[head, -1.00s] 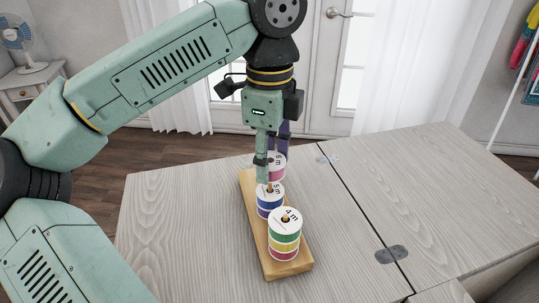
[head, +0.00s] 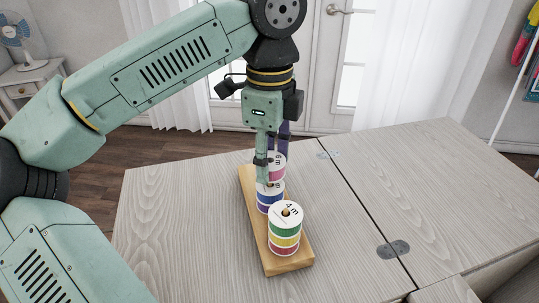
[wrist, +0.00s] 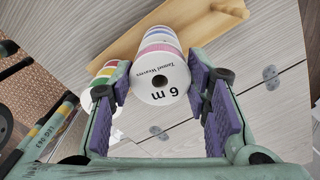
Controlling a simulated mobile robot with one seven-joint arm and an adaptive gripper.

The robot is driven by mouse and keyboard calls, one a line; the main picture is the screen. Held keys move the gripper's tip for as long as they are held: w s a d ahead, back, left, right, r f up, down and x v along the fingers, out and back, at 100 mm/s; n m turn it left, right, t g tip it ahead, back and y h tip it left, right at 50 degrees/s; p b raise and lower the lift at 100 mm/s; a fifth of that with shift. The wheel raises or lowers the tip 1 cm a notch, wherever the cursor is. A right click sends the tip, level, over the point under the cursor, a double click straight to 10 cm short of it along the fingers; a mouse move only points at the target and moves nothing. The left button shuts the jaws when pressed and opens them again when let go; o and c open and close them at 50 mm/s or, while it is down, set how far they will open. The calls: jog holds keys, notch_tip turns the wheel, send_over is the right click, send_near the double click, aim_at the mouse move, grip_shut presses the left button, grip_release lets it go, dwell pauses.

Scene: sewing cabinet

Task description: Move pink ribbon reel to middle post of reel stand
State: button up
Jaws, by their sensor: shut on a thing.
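My gripper (wrist: 168,95) is shut on the pink ribbon reel (wrist: 158,80), whose white top label reads "6 m". The purple pads sit on both sides of it. In the head view, the pink reel (head: 278,172) is just above and slightly behind the blue-topped stack (head: 270,205) at the middle of the wooden reel stand (head: 288,267). In the wrist view, the pink reel nearly lines up with the stack beneath. Its centre hole looks dark, with no post tip visible through it. Whether it touches the stack is unclear.
A stack of green, yellow and red reels (head: 285,235) stands on the near post. The far end of the stand is partly hidden by my gripper in the head view. The wooden table (head: 185,225) is clear around the stand, with a hinge (head: 393,250) at right.

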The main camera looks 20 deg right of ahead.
jog(key=shift+f+b, duration=0.65)
jog(key=shift+f, duration=0.25)
jog(key=o, duration=1.1)
notch_tip(320, 180, up, 12)
jog(key=shift+r, duration=0.1)
